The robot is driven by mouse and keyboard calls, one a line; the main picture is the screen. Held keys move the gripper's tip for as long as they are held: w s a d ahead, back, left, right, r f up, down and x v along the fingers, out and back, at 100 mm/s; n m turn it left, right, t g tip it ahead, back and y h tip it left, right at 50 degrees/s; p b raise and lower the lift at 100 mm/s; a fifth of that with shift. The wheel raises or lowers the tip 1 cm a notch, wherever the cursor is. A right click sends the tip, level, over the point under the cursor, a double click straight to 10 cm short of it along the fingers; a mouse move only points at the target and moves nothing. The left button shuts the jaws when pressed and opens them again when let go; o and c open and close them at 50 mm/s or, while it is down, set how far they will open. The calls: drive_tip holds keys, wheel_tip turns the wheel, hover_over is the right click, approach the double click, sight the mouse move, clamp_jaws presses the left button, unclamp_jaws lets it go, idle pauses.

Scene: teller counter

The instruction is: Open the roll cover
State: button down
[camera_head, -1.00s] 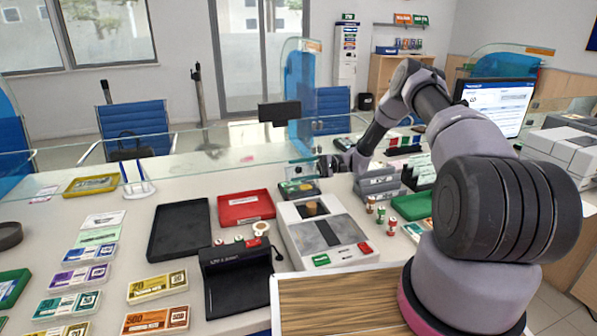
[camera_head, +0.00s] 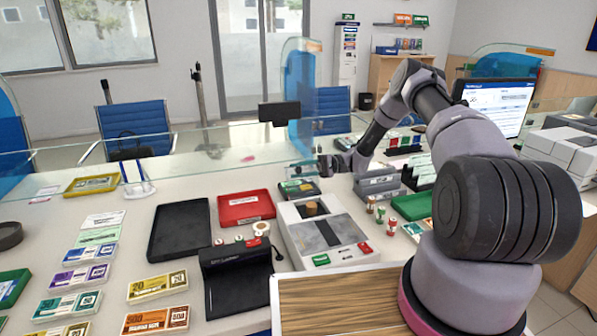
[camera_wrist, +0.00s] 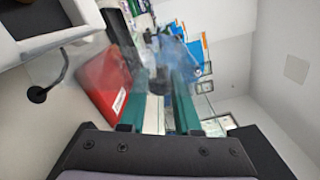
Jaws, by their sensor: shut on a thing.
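A small dark device with a green label (camera_head: 299,189) stands behind the grey-white counting machine, and it appears to be the one with the roll cover. My gripper (camera_head: 304,168) is low over its back edge, reaching in from the right. In the wrist view the two teal fingers of my gripper (camera_wrist: 163,112) point away from the camera. They are shut on a thin part that seems to be the roll cover, but its outline is too small and blurred to be sure. How far the cover is raised cannot be told.
A red tray (camera_head: 246,207) and a black tray (camera_head: 180,229) lie to the left. The counting machine (camera_head: 326,240) is in front. Grey holders (camera_head: 377,186) stand to the right, below my forearm. A clear glass screen (camera_head: 225,150) runs behind.

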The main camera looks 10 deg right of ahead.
sight(286, 170)
idle(0.8)
drive_tip(key=shift+s+d+r+n, duration=0.2)
drive_tip(key=shift+s+r+n, duration=0.2)
drive_tip(key=shift+n, duration=0.2)
drive_tip(key=shift+s+d+r+n, duration=0.15)
drive_tip(key=shift+s+r+n, duration=0.25)
drive_tip(key=shift+n, duration=0.2)
drive_tip(key=shift+s+r+n, duration=0.3)
drive_tip(key=shift+s+n, duration=0.35)
drive_tip(key=shift+n, duration=0.35)
drive_tip(key=c, duration=0.6)
unclamp_jaws()
drive_tip(key=d, duration=0.3)
drive_tip(key=w+d, duration=0.1)
drive_tip(key=d, duration=0.3)
drive_tip(key=w+d, duration=0.1)
drive_tip(key=d, duration=0.2)
drive_tip(key=shift+d, duration=0.3)
